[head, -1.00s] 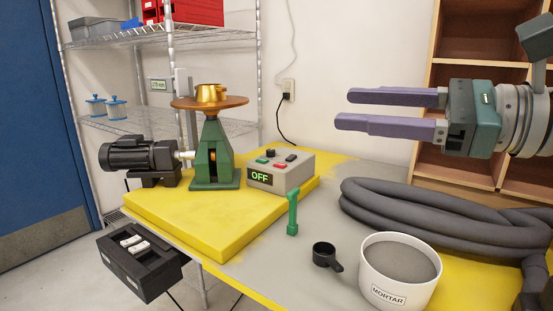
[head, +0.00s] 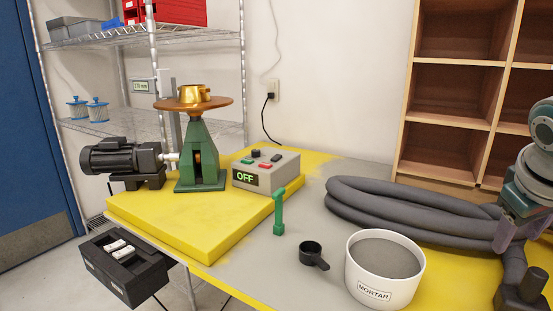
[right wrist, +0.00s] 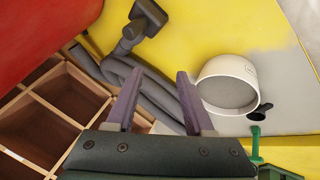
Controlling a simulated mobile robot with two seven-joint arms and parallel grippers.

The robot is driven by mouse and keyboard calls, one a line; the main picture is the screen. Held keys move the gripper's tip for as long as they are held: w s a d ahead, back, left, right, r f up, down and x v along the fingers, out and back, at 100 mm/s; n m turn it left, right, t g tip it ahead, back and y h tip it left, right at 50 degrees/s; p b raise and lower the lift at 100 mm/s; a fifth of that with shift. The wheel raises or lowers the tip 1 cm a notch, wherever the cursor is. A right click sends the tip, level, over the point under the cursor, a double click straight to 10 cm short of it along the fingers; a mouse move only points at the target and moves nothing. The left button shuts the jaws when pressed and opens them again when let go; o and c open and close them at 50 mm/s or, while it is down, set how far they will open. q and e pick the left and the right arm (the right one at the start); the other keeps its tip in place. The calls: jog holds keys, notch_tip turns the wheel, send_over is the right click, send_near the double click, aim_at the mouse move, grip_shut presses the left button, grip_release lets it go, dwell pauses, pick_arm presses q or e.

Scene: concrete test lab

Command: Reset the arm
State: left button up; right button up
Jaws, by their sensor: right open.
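My right gripper (head: 520,228) is at the right edge of the head view, pointing down beside the grey hose. In the right wrist view its two purple fingers (right wrist: 158,100) are apart with nothing between them. The grey hose (head: 420,208) lies coiled on the table, and it also shows beyond the fingers in the right wrist view (right wrist: 150,85). The white mortar tub (head: 352,275) stands left of the gripper, apart from it. My left gripper is in none of the views.
A flow table with a brass mould (head: 196,95) stands on a yellow pad (head: 180,225) beside a control box (head: 266,170) reading OFF. A green tamper (head: 279,212) and black scoop (head: 313,256) are on the table. A wooden shelf (head: 452,125) stands behind right.

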jog(key=s+a+f+n+y, duration=0.25)
jog(key=s+a+f, duration=0.55)
jog(key=s+a, duration=0.5)
jog(key=s+a+r+y, duration=0.1)
jog(key=s+a, duration=0.2)
jog(key=s, duration=0.3)
jog(key=s+a+r+y, duration=0.1)
jog(key=s+a+y, duration=0.1)
jog(key=s, duration=0.5)
notch_tip(320, 180, up, 38)
jog(key=p, duration=3.8)
jog(key=shift+a+r+m+g, duration=0.15)
jog(key=shift+r+m+g, duration=0.1)
jog(key=shift+m+g, duration=0.1)
jog(key=shift+s+h, duration=0.1)
jog(key=shift+h, duration=0.15)
jog(key=shift+o, duration=0.4)
